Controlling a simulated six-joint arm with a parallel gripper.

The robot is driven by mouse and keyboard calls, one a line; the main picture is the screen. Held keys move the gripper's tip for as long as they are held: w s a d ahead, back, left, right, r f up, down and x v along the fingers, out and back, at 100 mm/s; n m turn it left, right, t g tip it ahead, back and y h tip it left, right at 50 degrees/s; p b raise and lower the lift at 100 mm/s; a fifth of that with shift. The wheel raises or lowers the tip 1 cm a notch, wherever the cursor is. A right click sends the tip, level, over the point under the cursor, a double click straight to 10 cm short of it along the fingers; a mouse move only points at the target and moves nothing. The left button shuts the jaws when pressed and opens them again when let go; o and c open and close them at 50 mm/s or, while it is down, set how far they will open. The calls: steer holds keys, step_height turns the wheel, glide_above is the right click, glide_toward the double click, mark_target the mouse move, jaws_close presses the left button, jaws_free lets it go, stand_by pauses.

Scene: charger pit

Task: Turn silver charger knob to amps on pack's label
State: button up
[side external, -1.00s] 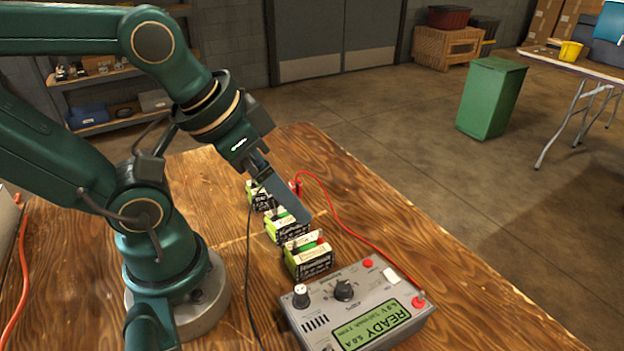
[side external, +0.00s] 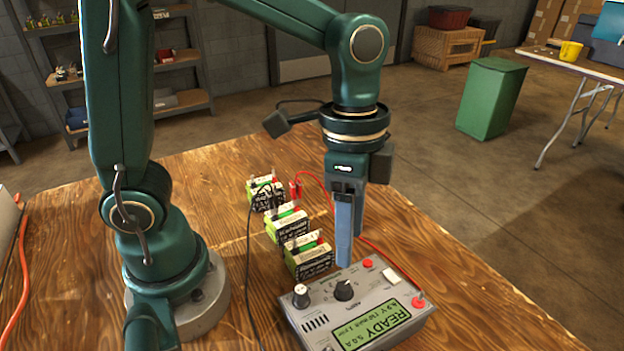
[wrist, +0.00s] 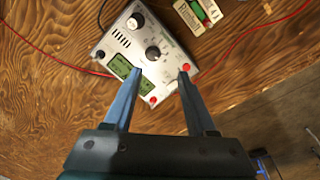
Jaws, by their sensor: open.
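The grey charger (side external: 390,325) lies at the table's front, its green screen (side external: 373,328) showing "READY 5.0 A". A knob with a pale, silvery top (side external: 301,295) stands at its left corner; a black dial knob (side external: 344,290) sits near the middle on a ring of marks. Both show in the wrist view, the pale-topped knob (wrist: 134,21) and the dial (wrist: 153,53). Three green-and-white packs stand in a row behind: near (side external: 309,262), middle (side external: 287,228), far (side external: 262,193). My gripper (side external: 346,264) is open and empty, pointing down above the charger's back edge.
Red and black leads run from clips at the far pack; the red lead (side external: 385,255) passes behind my gripper towards the charger. A red button (side external: 368,264) and white switch (side external: 391,276) are beside the knobs. The table right of the charger is clear.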

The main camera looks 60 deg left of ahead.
mark_target(344, 286)
steer(key=shift+s+d+f+g, duration=0.2)
steer(key=shift+d+f+g, duration=0.05)
steer(key=shift+f, duration=0.4)
steer(key=shift+s+d+f+g, duration=0.15)
steer(key=shift+d+f+g, duration=0.1)
steer(key=shift+f, duration=0.35)
steer(key=shift+s+d+f, duration=0.1)
steer(key=shift+f, duration=1.1)
steer(key=shift+s+d+f, duration=0.1)
steer(key=shift+f, duration=1.05)
steer(key=shift+c, duration=0.4)
jaws_close()
